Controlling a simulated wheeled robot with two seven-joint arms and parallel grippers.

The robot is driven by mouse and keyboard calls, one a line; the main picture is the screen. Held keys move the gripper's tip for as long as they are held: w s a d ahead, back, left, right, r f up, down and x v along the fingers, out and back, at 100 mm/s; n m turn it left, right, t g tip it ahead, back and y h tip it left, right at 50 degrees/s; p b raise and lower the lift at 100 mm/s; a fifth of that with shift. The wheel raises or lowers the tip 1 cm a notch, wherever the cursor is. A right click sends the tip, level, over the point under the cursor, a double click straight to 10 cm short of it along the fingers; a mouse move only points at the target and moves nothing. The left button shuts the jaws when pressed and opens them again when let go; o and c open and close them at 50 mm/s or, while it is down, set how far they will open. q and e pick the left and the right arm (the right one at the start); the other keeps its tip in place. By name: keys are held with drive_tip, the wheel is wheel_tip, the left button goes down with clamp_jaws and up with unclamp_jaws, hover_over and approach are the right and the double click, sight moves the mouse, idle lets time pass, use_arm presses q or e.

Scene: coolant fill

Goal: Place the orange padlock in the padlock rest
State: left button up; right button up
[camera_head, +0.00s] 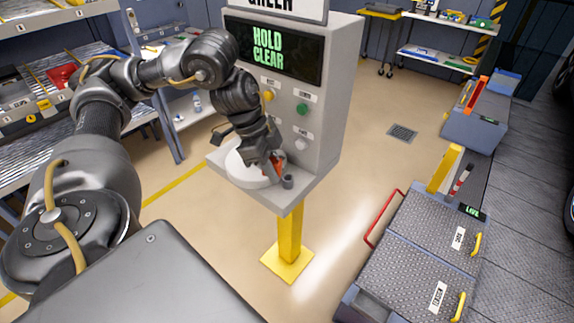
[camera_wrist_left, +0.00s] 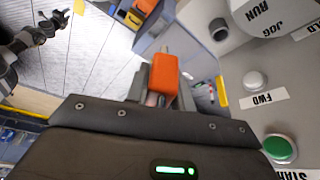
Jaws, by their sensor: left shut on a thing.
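My left gripper (camera_head: 272,157) is shut on the orange padlock (camera_head: 280,163) above the shelf of the grey console. In the left wrist view, the padlock's orange body (camera_wrist_left: 164,74) shows between the dark fingers (camera_wrist_left: 150,88), and its lower part is hidden. A round white dish (camera_head: 240,168) lies on the shelf just left of the padlock. A small grey cup-like holder (camera_head: 288,181) stands at the shelf's front, just below the padlock. I cannot tell for sure which part is the padlock rest, or whether the padlock touches anything.
The console (camera_head: 310,110) rises behind the shelf with its buttons and a HOLD CLEAR screen (camera_head: 271,48). A yellow post (camera_head: 290,235) supports it. A dark jointed arm part (camera_wrist_left: 48,22), probably mine, shows in the left wrist view.

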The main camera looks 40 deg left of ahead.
use_arm(q)
drive_tip(key=s+a+r, duration=0.3)
drive_tip(key=a, duration=0.1)
drive_tip(key=shift+m, duration=0.4)
drive_tip(key=w+f, duration=1.3)
drive_tip(key=shift+w, duration=0.3)
drive_tip(key=shift+f, duration=0.15)
use_arm(e)
drive_tip(key=shift+w+a, duration=0.2)
use_arm(q)
drive_tip(key=shift+f, duration=0.1)
drive_tip(key=shift+f, duration=0.5)
use_arm(e)
drive_tip(key=shift+a+f, duration=0.1)
drive_tip(key=shift+a, duration=0.05)
use_arm(q)
drive_tip(key=o, duration=0.8)
